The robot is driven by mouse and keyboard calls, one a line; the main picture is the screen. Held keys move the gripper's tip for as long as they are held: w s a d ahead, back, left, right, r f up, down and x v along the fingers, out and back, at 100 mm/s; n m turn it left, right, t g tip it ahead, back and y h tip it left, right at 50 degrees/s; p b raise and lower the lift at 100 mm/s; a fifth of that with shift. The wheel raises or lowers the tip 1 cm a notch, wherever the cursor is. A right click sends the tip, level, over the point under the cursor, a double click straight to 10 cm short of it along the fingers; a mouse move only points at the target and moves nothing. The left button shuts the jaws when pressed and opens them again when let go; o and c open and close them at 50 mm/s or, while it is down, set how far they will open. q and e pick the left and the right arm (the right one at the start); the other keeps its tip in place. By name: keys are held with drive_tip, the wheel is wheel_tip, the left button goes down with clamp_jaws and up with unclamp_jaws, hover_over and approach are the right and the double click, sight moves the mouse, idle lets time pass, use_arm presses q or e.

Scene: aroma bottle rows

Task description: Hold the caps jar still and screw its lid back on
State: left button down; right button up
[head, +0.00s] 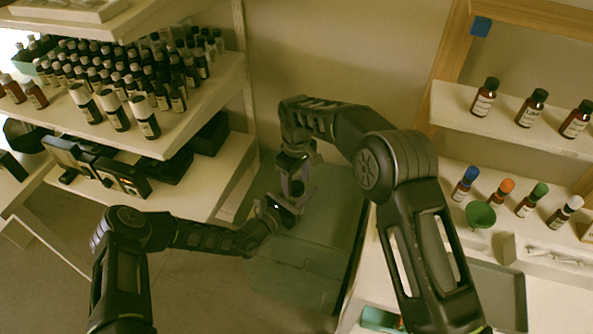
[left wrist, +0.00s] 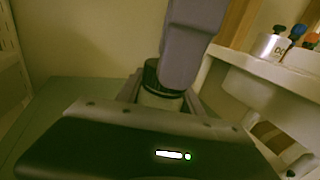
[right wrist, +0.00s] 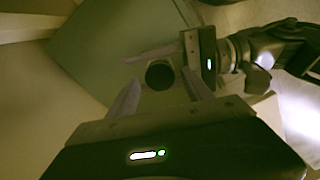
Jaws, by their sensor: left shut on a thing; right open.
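The caps jar shows in the left wrist view as a pale, short body (left wrist: 160,102) with a dark ribbed lid (left wrist: 151,74) on top. The lid is a dark disc (right wrist: 160,75) from above in the right wrist view. I cannot tell how tightly it sits. My left gripper (head: 285,203) is shut on the jar from the side, and its fingers hide part of the body. My right gripper (head: 297,182) points down over the jar, open, its fingers on either side of the lid with a gap in the right wrist view. In the head view the grippers mostly hide the jar.
Both grippers are over a grey-green box-like stand (head: 330,215). Shelves at left hold many dark bottles (head: 145,118). Shelves at right hold brown bottles (head: 484,97), colour-capped bottles and a green funnel (head: 480,214). A grey tray (head: 500,290) lies at lower right.

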drive_tip(key=shift+f, duration=0.7)
drive_tip(key=shift+c, duration=0.5)
clamp_jaws()
drive_tip(key=shift+o, duration=1.3)
unclamp_jaws()
